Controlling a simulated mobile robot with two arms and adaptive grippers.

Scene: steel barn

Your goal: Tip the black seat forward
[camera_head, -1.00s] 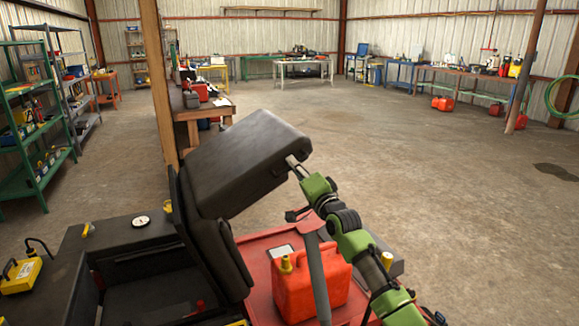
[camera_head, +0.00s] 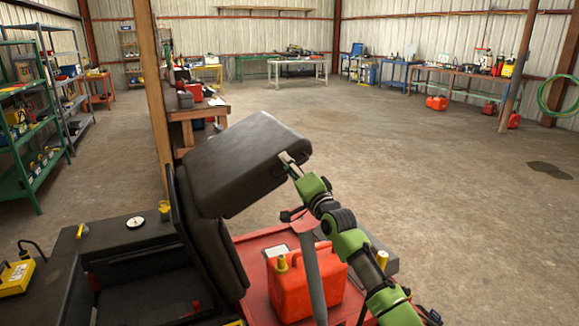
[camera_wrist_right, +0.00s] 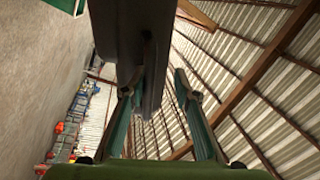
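The black seat (camera_head: 245,160) is tilted up in the head view, with its padded cushion raised and its backrest (camera_head: 218,250) below left of it. My right gripper (camera_head: 290,168) is at the right end of the raised cushion. In the right wrist view the dark seat edge (camera_wrist_right: 152,80) reaches between the two fingers of the right gripper (camera_wrist_right: 158,85). The fingers stand apart, with a gap between the seat edge and the right finger. The left finger overlaps the seat in the picture; I cannot tell if it touches. My left gripper is not in view.
A red fuel can (camera_head: 300,290) stands on the red deck (camera_head: 262,245) below the seat. A yellow box (camera_head: 16,277) is at the far left. A wooden post (camera_head: 155,90) and a wooden bench (camera_head: 205,112) stand beyond. The concrete floor (camera_head: 400,150) to the right is mostly clear.

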